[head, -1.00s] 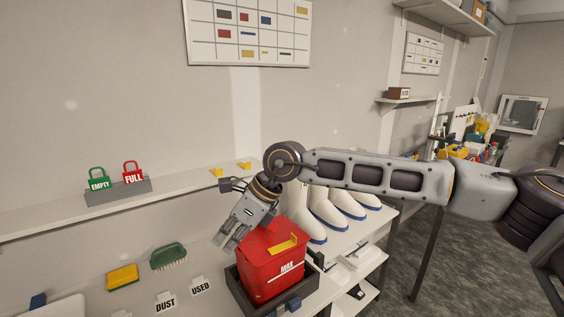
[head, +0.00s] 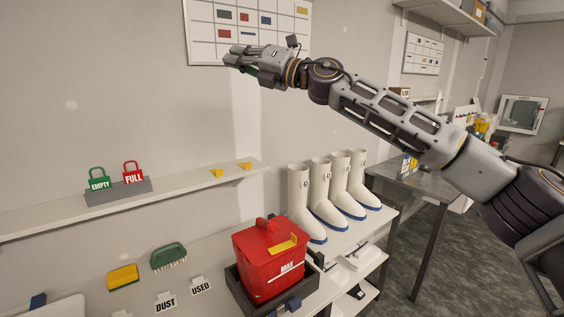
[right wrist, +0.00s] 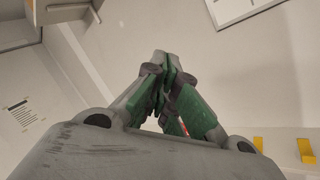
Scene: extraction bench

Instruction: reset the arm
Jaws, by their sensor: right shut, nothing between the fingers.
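My right arm reaches in from the right in the head view, raised above the bench. My right gripper (head: 235,58) is high in front of the wall, at the lower edge of the wall chart. In the right wrist view, its green-padded fingers (right wrist: 163,75) are closed together with nothing between them. My left gripper does not show.
White boots (head: 315,205) stand on the bench behind the bin. A wall shelf (head: 60,214) holds green EMPTY (head: 99,181) and red FULL (head: 133,173) tags and yellow brackets. A green brush (head: 169,256) and yellow sponge (head: 123,277) are at left. The air around the gripper is clear below.

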